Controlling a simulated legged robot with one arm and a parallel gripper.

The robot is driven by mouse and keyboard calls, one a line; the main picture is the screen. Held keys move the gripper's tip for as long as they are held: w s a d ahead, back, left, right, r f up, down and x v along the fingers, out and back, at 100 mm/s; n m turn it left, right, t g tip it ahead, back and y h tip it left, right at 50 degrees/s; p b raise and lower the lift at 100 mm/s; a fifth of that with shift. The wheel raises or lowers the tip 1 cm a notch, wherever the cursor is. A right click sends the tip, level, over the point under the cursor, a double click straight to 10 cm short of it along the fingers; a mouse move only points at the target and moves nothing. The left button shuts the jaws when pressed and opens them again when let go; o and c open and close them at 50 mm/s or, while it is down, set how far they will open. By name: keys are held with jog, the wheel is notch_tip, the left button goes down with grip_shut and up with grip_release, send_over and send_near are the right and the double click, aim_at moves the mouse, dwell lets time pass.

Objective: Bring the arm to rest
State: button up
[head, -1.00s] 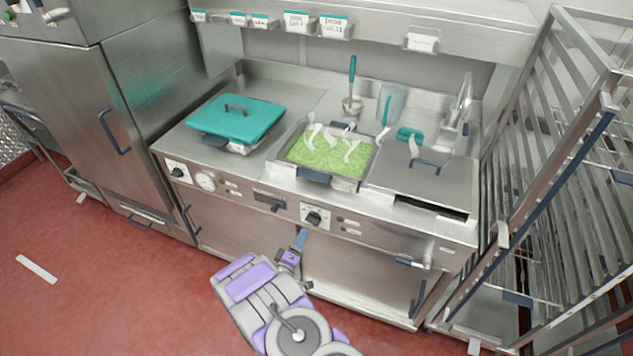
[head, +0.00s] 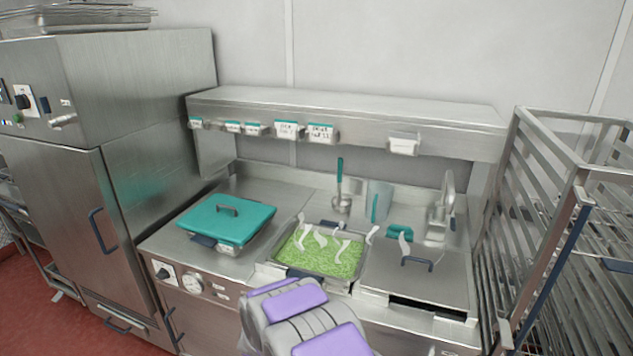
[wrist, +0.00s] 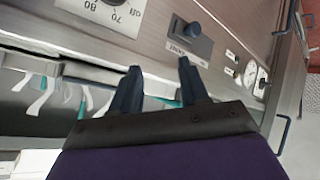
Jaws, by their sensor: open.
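My gripper (wrist: 160,66) shows in the wrist view with its two dark fingers apart and nothing between them. The fingers point toward the steel front panel with a dark knob (wrist: 193,38) and a numbered dial beyond the tips. I see no contact. In the head view, my purple and grey arm shows at the bottom, in front of the counter. My gripper is out of sight there.
A wire rack (head: 550,215) stands at the right, an oven cabinet (head: 150,200) at the left. A shelf (head: 350,108) hangs above.

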jog(key=s+d+r+m+g+y, duration=0.1)
jog(key=s+d+r+g, duration=0.25)
jog(key=s+r, duration=0.35)
jog(key=s+d+r+m+g+y, duration=0.1)
jog(key=s+d+r+g+y, duration=0.1)
jog(key=s+d+r, duration=0.4)
jog(key=s+d+r+m+g+h, duration=0.1)
jog(key=s+d, duration=0.4)
jog(key=s, duration=0.6)
jog(key=s+d+r+m+g+h, duration=0.1)
jog(key=s+d+r+g, duration=0.2)
jog(key=s, duration=0.9)
jog(key=s+d+r+m+g+h, duration=0.1)
jog(key=s+d+r+m+g, duration=0.1)
jog(key=s+d+r, duration=0.3)
jog(key=s+d+g, duration=0.1)
jog(key=s+d, duration=0.2)
jog(key=s, duration=0.3)
jog(key=shift+s+d, duration=0.15)
jog(key=shift+d, duration=0.2)
